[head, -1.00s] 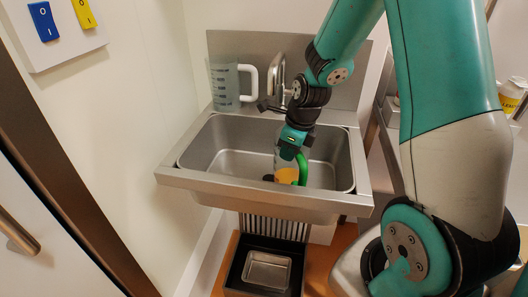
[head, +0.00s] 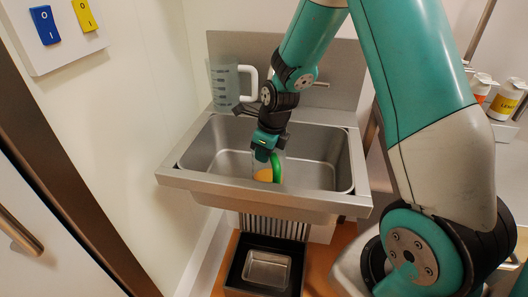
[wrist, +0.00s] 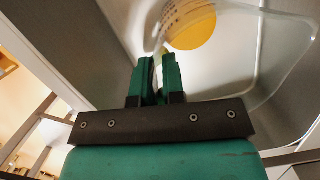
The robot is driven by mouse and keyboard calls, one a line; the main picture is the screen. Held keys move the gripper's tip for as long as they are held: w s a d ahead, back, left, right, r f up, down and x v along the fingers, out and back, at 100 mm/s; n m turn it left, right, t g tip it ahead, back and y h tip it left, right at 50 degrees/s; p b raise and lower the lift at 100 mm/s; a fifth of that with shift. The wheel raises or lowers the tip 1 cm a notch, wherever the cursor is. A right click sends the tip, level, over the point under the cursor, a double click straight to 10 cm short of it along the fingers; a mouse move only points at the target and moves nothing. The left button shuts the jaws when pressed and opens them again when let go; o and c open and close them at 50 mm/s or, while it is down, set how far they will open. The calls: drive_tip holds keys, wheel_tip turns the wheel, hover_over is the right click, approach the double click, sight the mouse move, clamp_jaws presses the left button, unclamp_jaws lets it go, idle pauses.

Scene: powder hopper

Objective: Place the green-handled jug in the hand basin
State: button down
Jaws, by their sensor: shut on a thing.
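The green-handled jug (head: 264,174) is clear with yellow-orange contents, and its green handle (head: 276,168) faces right in the head view. My gripper (head: 263,158) is shut on the jug and holds it over or inside the hand basin (head: 209,158). Whether the jug touches the basin floor cannot be told. In the wrist view my gripper's green fingers (wrist: 158,78) are close together at the handle. The yellow contents (wrist: 193,28) and clear wall of the jug (wrist: 283,62) show beyond them.
A white-handled measuring jug (head: 224,86) stands on the basin's back left ledge, close to my wrist. A tap is mostly hidden behind my arm. A small metal tray (head: 267,268) sits below the basin. Labelled containers (head: 505,100) stand at the right.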

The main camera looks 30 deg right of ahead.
drive_tip(key=c, duration=1.6)
unclamp_jaws()
drive_tip(key=shift+f, duration=0.15)
drive_tip(key=o, duration=0.4)
drive_tip(key=v, duration=1.1)
drive_tip(key=s+a+r+m+y, duration=0.1)
drive_tip(key=s+a+r+m, duration=0.2)
drive_tip(key=m, duration=0.9)
drive_tip(key=s+a+r+m+g+y, duration=0.1)
drive_tip(key=s+a+r+m, duration=0.2)
drive_tip(key=s+a+m, duration=0.6)
drive_tip(key=s+a+r+m+g+p, duration=0.1)
drive_tip(key=s+a+r+m, duration=0.2)
drive_tip(key=m, duration=1.1)
drive_tip(key=shift+s+a+m+y, duration=0.15)
drive_tip(key=shift+s+a, duration=0.4)
drive_tip(key=shift+s, duration=0.55)
drive_tip(key=shift+s+a+m+y, duration=0.1)
drive_tip(key=shift+s+a, duration=0.5)
drive_tip(key=shift+s, duration=0.5)
drive_tip(key=shift+s+a+m+y, duration=0.15)
drive_tip(key=shift+s+a, duration=0.4)
drive_tip(key=shift+s, duration=0.55)
